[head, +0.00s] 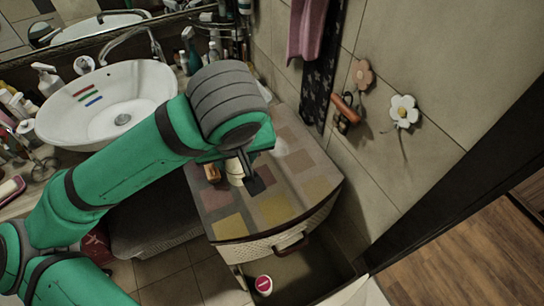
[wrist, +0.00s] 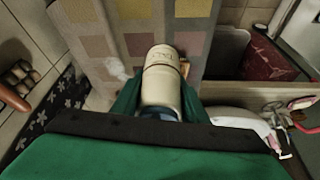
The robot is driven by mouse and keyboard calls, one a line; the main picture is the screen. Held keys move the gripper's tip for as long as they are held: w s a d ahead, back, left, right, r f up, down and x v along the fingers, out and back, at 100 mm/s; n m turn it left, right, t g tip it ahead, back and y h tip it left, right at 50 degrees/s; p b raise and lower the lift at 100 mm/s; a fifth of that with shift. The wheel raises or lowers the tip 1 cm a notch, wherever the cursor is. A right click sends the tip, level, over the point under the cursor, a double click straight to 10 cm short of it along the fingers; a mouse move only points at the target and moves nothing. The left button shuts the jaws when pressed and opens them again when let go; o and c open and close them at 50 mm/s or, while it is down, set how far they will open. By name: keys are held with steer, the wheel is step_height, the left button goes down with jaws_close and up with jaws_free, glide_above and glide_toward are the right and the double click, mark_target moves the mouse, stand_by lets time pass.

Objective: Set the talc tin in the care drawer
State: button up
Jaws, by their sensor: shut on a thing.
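The talc tin is a cream cylinder with a darker band, large in the wrist view (wrist: 162,82). My gripper (head: 246,177) is shut on it, with a green finger on each side. In the head view the tin (head: 235,171) is partly hidden by my gripper, over the patterned top of the cabinet. I cannot tell whether its base touches that top. An open drawer (head: 312,272) is low at the cabinet's front, below and right of my gripper. No label shows whether it is the care drawer.
The cabinet top (head: 300,180) is mostly clear, with a small orange-brown item (head: 212,172) beside the tin. A red-and-white round item (head: 264,284) lies low by the open drawer. A white basin (head: 108,105) stands left. Wall hooks (head: 403,111) are at right.

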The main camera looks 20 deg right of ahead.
steer(key=shift+w+d+f, duration=0.1)
steer(key=shift+w+d, duration=0.1)
steer(key=shift+d, duration=0.1)
steer(key=w+d+f, duration=0.2)
steer(key=w+f, duration=0.1)
steer(key=w+d+f, duration=0.2)
steer(key=w, duration=0.2)
steer(key=w+d+f, duration=0.2)
steer(key=w+f, duration=0.1)
steer(key=shift+w+d+f, duration=0.3)
steer(key=shift+d, duration=0.1)
steer(key=shift+w+d+f, duration=0.1)
steer(key=shift+w+f, duration=0.05)
steer(key=shift+f, duration=0.1)
steer(key=shift+w+d+f, duration=0.1)
steer(key=shift+f, duration=0.85)
steer(key=shift+w+d+f, duration=0.1)
steer(key=shift+f, duration=0.8)
steer(key=o, duration=1.3)
steer(key=shift+f, duration=0.1)
